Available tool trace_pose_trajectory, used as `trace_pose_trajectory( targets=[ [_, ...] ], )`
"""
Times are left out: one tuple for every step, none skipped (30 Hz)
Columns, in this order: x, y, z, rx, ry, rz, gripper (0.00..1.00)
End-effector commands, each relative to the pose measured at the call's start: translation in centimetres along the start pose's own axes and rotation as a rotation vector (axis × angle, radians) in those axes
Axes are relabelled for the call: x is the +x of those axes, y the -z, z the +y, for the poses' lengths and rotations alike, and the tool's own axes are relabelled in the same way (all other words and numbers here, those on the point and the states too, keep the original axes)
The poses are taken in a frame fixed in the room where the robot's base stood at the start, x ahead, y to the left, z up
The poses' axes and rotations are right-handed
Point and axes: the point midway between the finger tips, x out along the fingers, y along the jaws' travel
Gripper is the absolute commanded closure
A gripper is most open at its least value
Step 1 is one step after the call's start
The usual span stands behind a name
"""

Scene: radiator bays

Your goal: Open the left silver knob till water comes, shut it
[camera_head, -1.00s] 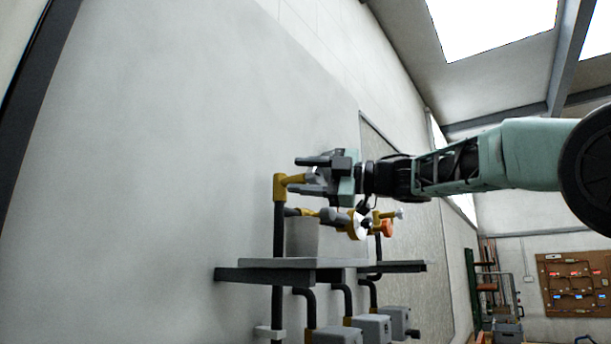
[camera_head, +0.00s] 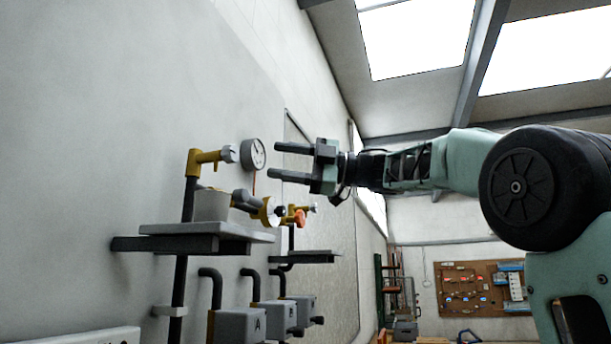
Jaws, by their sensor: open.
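A silver knob (camera_head: 229,154) sits on the end of a brass valve (camera_head: 205,158) at the top of the nearest dark pipe, on the left. A second brass fitting (camera_head: 268,211) with a grey part stands lower and to its right. My gripper (camera_head: 279,161) is open and empty, its two fingers pointing left. In the picture it is to the right of the silver knob, apart from it, with a round gauge between them. No water shows.
A shelf (camera_head: 207,234) juts from the wall below the valves. A round gauge (camera_head: 253,154) is close to my fingertips in the picture. An orange knob (camera_head: 299,218) and a farther shelf (camera_head: 304,257) lie beyond. Grey boxes (camera_head: 240,326) hang below.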

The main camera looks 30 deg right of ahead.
Motion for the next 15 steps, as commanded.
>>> trace_pose_trajectory(
  targets=[
    [-1.1,-0.2,-0.3,-0.001,-0.002,-0.004,0.46],
    [-1.6,-0.2,-0.3,-0.001,-0.002,-0.004,0.46],
    [-2.2,-0.1,-0.2,-0.001,-0.002,-0.003,0.46],
    [-2.6,-0.1,-0.2,-0.001,-0.002,-0.002,0.46],
    [-2.9,-0.1,-0.1,-0.001,-0.002,-0.002,0.46],
    [-3.4,-0.1,-0.1,-0.001,-0.001,-0.002,0.46],
    [-3.6,-0.1,-0.1,-0.001,-0.001,-0.002,0.46],
    [-3.8,-0.1,-0.1,0.000,-0.001,-0.002,0.46],
    [-4.0,-0.1,-0.1,0.000,-0.001,-0.002,0.46],
    [-4.1,0.0,0.0,0.000,0.000,-0.001,0.46],
    [-4.2,0.0,0.0,0.000,0.000,0.000,0.46],
    [-4.3,0.0,0.0,0.000,0.001,0.000,0.46],
    [-4.3,0.0,0.0,0.000,0.001,0.001,0.46],
    [-4.3,0.0,0.0,0.000,0.001,0.001,0.46],
    [-4.3,0.0,0.0,0.000,0.001,0.001,0.46]
  ],
)
